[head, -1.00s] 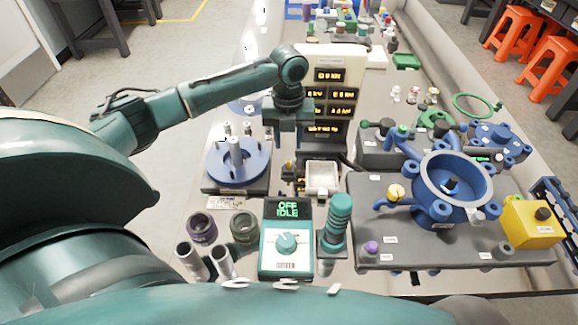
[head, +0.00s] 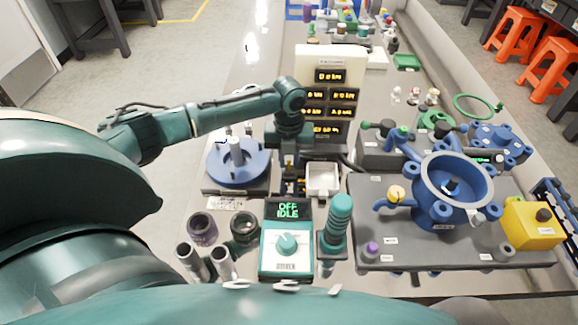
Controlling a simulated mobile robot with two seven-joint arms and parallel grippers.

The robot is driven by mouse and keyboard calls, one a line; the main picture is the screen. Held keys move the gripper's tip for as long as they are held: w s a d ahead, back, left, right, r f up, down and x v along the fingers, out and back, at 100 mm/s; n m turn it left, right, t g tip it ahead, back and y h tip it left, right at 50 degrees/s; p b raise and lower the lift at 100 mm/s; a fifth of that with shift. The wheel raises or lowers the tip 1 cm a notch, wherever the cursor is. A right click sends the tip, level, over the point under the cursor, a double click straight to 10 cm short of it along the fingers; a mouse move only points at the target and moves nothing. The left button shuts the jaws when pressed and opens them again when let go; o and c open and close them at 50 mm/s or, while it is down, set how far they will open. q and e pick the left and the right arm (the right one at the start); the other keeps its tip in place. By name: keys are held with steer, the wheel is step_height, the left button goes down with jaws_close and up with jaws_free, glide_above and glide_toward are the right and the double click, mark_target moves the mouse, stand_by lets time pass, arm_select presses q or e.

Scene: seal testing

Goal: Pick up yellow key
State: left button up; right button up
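My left gripper (head: 290,184) points down between the blue round fixture and the white tray, in front of the display tower. Its fingers are small and dark, so I cannot tell whether they are open or shut. Small yellow marks (head: 301,184) show right beside the fingertips. They may belong to the yellow key, but they are too small to tell, and the gripper hides part of that spot. No yellow key shows clearly elsewhere. My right gripper is not in view.
The white tray (head: 323,180) is just right of the gripper; the blue round fixture (head: 238,172) is left. The display tower (head: 327,62) stands behind. In front are a control box (head: 287,255) reading OFF IDLE and a teal cylinder (head: 340,215). A blue vessel (head: 425,200) stands right.

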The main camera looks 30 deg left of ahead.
arm_select(q)
jaws_close()
